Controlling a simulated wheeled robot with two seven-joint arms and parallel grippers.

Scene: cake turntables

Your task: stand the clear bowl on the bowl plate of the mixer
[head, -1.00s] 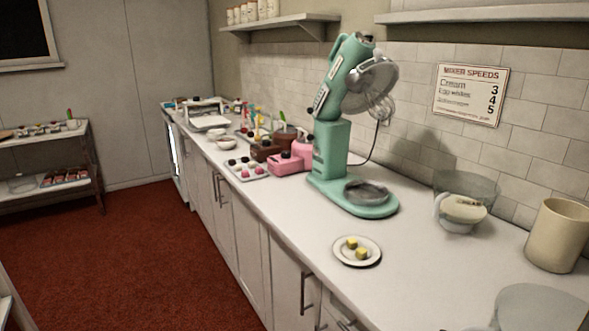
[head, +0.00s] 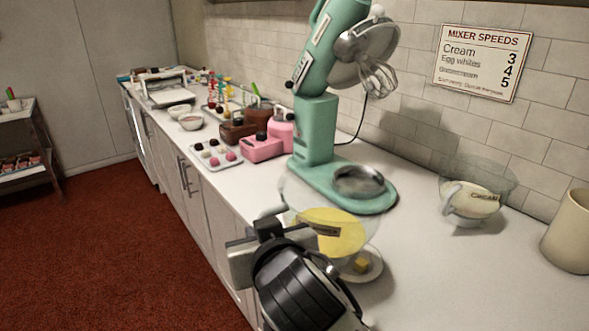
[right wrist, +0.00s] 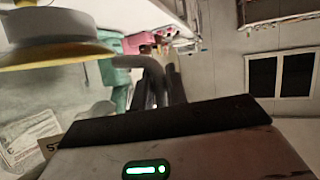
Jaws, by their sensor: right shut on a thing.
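A clear bowl with yellow contents (head: 345,238) and a dark label is held above the counter, in front of the mixer. My right gripper (head: 287,228) is shut on its left side. In the right wrist view the bowl (right wrist: 50,50) is at the upper left, and its handle runs to the fingers (right wrist: 160,88). The mint-green mixer (head: 318,130) stands behind, its head tilted up and whisk raised. Its round grey bowl plate (head: 359,181) lies bare on the base, behind and slightly right of the bowl. My left gripper is not in view.
A small plate (head: 374,273) with yellow cubes is partly hidden below the bowl. Another clear bowl (head: 473,200), with pale contents and a cream label, stands right of the mixer. A beige canister (head: 570,232) is at the right edge. Pink and brown containers (head: 262,147) stand left of the mixer.

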